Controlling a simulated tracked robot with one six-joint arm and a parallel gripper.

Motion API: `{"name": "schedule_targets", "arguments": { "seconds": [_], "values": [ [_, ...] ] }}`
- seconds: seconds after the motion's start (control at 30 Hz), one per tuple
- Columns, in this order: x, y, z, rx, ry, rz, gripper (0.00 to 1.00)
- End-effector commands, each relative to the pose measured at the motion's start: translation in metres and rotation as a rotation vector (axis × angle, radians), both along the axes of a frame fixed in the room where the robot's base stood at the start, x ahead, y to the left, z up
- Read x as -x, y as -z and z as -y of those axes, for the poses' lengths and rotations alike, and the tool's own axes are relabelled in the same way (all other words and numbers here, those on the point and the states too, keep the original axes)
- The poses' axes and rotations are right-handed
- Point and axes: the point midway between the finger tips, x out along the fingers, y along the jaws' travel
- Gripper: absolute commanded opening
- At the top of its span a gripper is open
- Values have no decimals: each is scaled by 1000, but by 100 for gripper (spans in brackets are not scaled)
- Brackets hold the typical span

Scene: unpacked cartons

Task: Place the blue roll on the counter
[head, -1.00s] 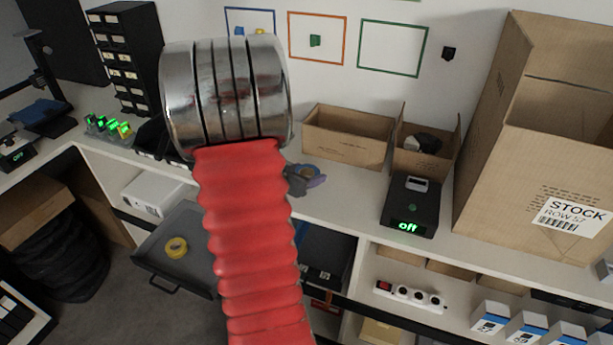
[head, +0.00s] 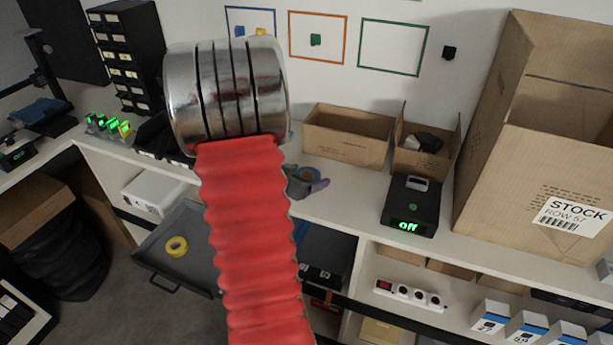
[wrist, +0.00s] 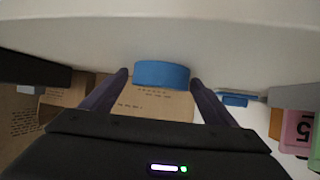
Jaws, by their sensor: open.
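The blue roll (head: 307,174) is on the white counter (head: 350,196), just in front of the small open carton, partly hidden by my gripper in the head view. In the wrist view the blue roll (wrist: 161,74) sits between my two fingertips, against the pale counter surface. My gripper (wrist: 158,77) is open, with a finger on either side of the roll and slim gaps showing. In the head view my gripper (head: 304,184) is low over the counter, partly hidden behind my red arm.
An open carton (head: 345,145) and a smaller one stand behind the roll. A black box marked "off" (head: 411,205) and a large STOCK carton (head: 535,175) stand to the right. A yellow roll (head: 176,246) lies in the open drawer below (head: 185,270).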

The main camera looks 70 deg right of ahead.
Motion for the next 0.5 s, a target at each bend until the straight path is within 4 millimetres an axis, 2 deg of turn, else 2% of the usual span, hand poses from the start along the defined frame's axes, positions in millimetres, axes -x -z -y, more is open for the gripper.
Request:
{"name": "schedule_targets", "arguments": {
  "seconds": [0.27, 0.5],
  "values": [
    [-3, -7, -7, 1, 0, 1, 80],
    [-12, -22, -32, 3, -2, 2, 80]
  ]
}}
